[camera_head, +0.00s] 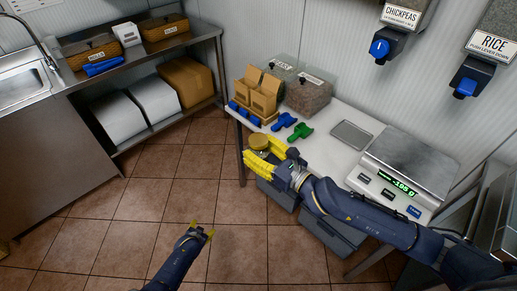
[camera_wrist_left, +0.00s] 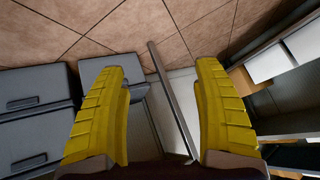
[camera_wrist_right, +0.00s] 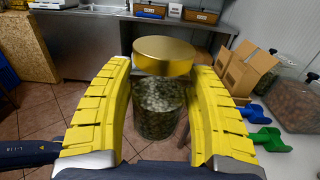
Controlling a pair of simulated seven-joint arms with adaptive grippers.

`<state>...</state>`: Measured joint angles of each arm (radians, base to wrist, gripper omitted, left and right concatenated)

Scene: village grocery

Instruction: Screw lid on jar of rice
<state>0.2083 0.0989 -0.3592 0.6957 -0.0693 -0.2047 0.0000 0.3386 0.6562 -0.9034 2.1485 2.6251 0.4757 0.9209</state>
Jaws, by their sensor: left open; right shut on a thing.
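In the head view the gold lid (camera_head: 258,142) shows at my right gripper (camera_head: 264,160), near the counter's front left edge; the fingers mostly hide the jar there. My left gripper (camera_head: 201,232) is low over the floor, apart from the jar. Its fingers (camera_wrist_left: 160,110) are spread and empty in the left wrist view.
A rice dispenser (camera_head: 487,50) hangs at right. Grey drawers (camera_head: 333,232) stand below. Floor around my left gripper is clear.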

